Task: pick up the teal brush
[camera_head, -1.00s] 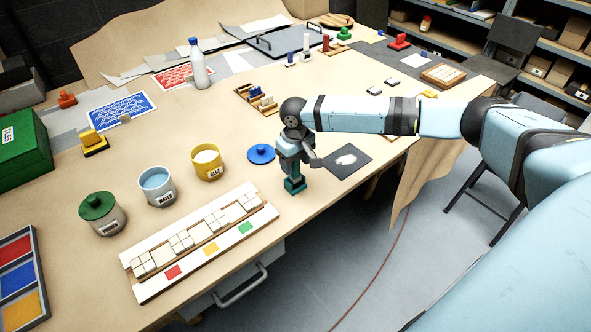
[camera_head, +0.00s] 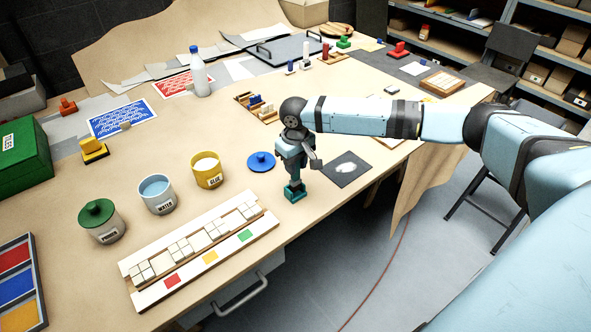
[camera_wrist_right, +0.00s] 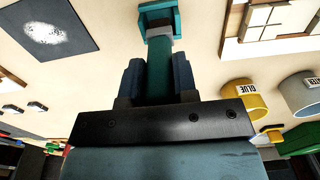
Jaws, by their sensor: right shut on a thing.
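The teal brush (camera_head: 295,192) is under my right gripper (camera_head: 294,172) in the head view, near the table's front edge. My right gripper points down and is shut on the brush. In the right wrist view the brush's teal handle (camera_wrist_right: 160,75) runs between the two dark fingers (camera_wrist_right: 159,82), and its wider teal end (camera_wrist_right: 160,18) sticks out beyond them. I cannot tell whether the brush's lower end touches the table. My left gripper does not show.
The tile rack (camera_head: 205,250) and a blue lid (camera_head: 261,161) lie left of the brush. A dark mat (camera_head: 338,178) with a white patch lies to its right. The yellow glue cup (camera_head: 207,170) and the water cup (camera_head: 158,194) stand further left. The table's front edge is close.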

